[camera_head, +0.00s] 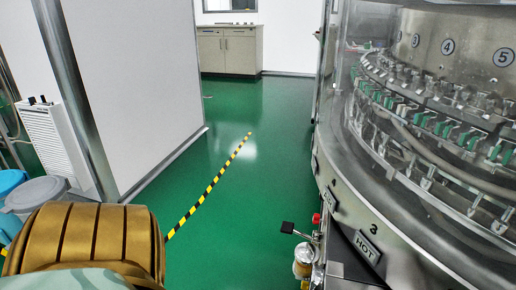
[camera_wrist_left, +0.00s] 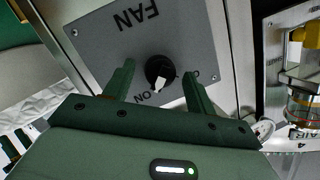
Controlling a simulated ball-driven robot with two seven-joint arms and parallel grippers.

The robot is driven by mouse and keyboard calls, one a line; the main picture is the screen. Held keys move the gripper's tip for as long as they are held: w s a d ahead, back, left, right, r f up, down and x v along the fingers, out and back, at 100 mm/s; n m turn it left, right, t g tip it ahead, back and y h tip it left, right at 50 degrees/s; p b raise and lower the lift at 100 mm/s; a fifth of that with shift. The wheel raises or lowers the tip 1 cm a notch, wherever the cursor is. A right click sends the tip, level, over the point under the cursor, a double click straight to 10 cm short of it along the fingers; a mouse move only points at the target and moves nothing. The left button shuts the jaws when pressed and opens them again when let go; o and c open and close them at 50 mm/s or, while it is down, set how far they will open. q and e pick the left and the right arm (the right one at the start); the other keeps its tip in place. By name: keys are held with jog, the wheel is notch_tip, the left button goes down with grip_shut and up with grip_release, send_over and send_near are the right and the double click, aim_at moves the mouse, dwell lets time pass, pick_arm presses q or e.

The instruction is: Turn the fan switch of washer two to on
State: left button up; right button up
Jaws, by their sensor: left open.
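The fan switch (camera_wrist_left: 159,68) is a round black knob with a white pointer, on a grey panel (camera_wrist_left: 95,48) lettered FAN in the left wrist view. The lettering appears upside down. The pointer faces toward the lower edge of the picture, near the ON label (camera_wrist_left: 145,96). My left gripper (camera_wrist_left: 159,80) is open, with one green finger on each side of the knob. I see gaps between the knob and both fingers; the right finger hides part of the panel. The head view does not show the switch or either gripper.
The large round washer (camera_head: 345,207) fills the right of the head view, with HOT on its rim. A fitting with a black handle (camera_head: 287,228) sticks out beside it. Grey and blue bins (camera_head: 35,190) stand at left. Green floor (camera_head: 235,190) is clear between. In the wrist view, yellow-topped fittings (camera_wrist_left: 305,38) are at right.

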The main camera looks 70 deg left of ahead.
pick_arm(q)
jog(key=shift+s, duration=0.1)
jog(key=p+v, duration=0.3)
jog(key=v, duration=1.3)
pick_arm(e)
jog(key=s+d+f+g, duration=0.1)
jog(key=s+d+f, duration=0.1)
jog(key=s, duration=0.3)
jog(key=shift+s+d+f+g+h, duration=0.2)
jog(key=shift+s+f+g+h, duration=0.2)
jog(key=shift+f, duration=0.2)
pick_arm(q)
jog(key=shift+a, duration=0.1)
